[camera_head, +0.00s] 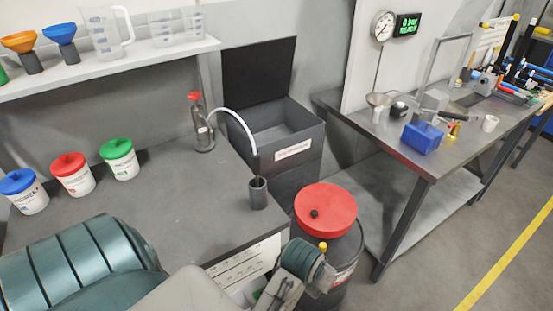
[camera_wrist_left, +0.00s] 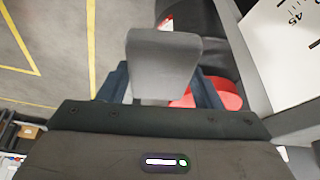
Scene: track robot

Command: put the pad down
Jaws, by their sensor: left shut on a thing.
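A grey pad (camera_wrist_left: 165,60) with rounded corners is held between the two blue-grey fingers of my left gripper (camera_wrist_left: 162,90) in the left wrist view. The gripper is shut on it, and the pad sticks out past the fingers, over the floor and close to the red drum lid. In the head view my left wrist shows at the bottom centre, in front of the bench and beside the drum; the fingers and pad cannot be made out there. My right gripper is in neither view.
A drum with a red lid (camera_head: 326,207) stands right of the grey bench (camera_head: 165,205). An open black bin (camera_head: 290,142) is behind it. Red, blue and green lidded tubs stand on the bench. A metal workbench (camera_head: 440,155) with tools is at right; open floor lies beyond.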

